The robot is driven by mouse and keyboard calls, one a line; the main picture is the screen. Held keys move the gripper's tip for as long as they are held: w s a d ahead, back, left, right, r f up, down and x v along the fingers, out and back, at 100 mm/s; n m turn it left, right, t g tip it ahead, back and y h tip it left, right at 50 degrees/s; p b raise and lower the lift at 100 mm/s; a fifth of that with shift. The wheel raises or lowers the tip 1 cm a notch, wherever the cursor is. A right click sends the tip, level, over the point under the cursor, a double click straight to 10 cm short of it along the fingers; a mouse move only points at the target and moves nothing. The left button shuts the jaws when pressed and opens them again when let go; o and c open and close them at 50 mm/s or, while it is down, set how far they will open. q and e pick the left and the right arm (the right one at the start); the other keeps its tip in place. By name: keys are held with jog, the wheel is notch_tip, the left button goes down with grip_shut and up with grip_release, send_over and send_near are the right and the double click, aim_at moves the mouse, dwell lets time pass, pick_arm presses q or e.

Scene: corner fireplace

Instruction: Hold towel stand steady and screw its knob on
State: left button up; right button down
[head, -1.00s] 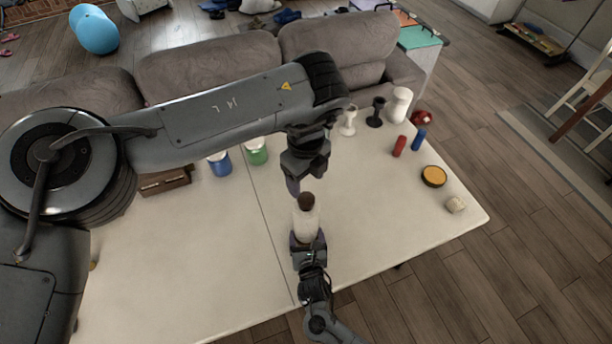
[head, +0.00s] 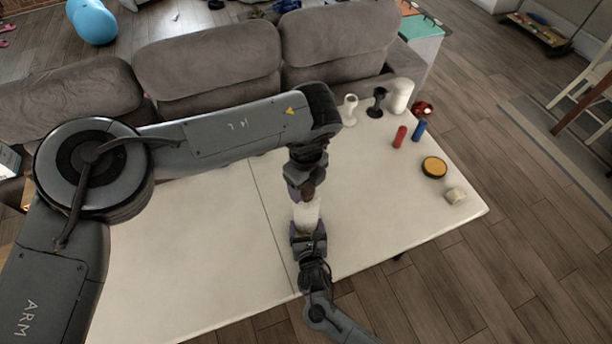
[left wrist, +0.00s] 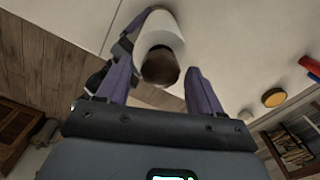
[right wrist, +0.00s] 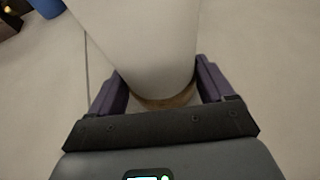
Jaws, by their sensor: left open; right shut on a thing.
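The towel stand stands on the white table with a white paper roll (head: 306,212) around it. Its dark brown knob (head: 308,193) shows at the top of the roll. My right gripper (head: 307,233) is shut on the lower part of the stand. In the right wrist view the roll (right wrist: 145,40) fills the space between the fingers, with a wooden base rim (right wrist: 165,102) below. My left gripper (head: 302,187) is open, just above and around the knob. In the left wrist view the knob (left wrist: 160,68) lies between the open fingers, nearer the left one. Thread contact is hidden.
On the table's (head: 190,260) right side are a red cylinder (head: 399,136), a blue cylinder (head: 419,130), a round yellow-topped item (head: 434,167) and a pale block (head: 455,195). Cups (head: 349,107) stand at the back by the sofa (head: 210,60). The front table is clear.

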pick_arm(q)
jog(key=shift+f, duration=0.45)
jog(key=c, duration=1.1)
jog(key=shift+m, duration=1)
jog(key=o, duration=1.3)
jog(key=shift+c, duration=0.2)
jog(key=shift+r, duration=0.1)
notch_tip(320, 180, up, 12)
